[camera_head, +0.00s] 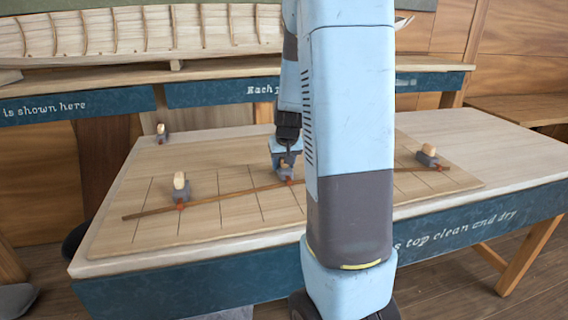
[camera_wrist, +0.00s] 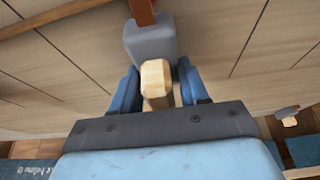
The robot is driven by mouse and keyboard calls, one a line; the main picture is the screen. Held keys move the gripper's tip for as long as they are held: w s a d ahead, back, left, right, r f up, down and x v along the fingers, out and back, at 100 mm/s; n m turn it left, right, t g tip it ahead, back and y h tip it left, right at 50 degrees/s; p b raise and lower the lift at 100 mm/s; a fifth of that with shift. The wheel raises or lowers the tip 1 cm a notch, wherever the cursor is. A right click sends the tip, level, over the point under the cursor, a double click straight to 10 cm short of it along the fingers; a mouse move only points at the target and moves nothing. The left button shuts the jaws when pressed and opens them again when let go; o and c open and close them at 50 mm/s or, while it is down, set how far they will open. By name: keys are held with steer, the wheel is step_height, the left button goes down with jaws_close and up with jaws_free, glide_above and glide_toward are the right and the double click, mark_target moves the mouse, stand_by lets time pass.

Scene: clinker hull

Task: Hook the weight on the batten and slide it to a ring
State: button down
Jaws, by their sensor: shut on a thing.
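The long thin brown batten (camera_head: 230,194) lies slantwise across the board. It also shows at the top left of the wrist view (camera_wrist: 50,17). My gripper (camera_head: 286,160) is at mid-batten, partly hidden by my arm. In the wrist view my gripper (camera_wrist: 156,88) is shut on the wooden grip of a grey weight (camera_wrist: 150,38). A red-brown hook (camera_wrist: 142,12) reaches from this weight towards the batten; whether it sits on the batten I cannot tell. Another weight (camera_head: 181,188) stands at the batten's left part, one (camera_head: 427,155) near its right end. No ring can be made out clearly.
The board (camera_head: 150,235) with its dark grid lines lies on the pale table (camera_head: 460,130). A further weight (camera_head: 162,132) stands at the back left. A ribbed boat hull (camera_head: 130,32) is behind the table. The board's front left is clear.

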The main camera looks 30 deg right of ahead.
steer(key=shift+w, duration=0.15)
steer(key=shift+w+d, duration=0.15)
steer(key=shift+w, duration=0.1)
steer(key=shift+f, duration=0.1)
stand_by(0.9)
steer(key=shift+c, duration=2.4)
jaws_free()
steer(key=v, duration=1.3)
steer(key=shift+s+r, duration=0.15)
steer(key=shift+r, duration=0.1)
step_height(320, 180, up, 7)
glide_above(287, 171)
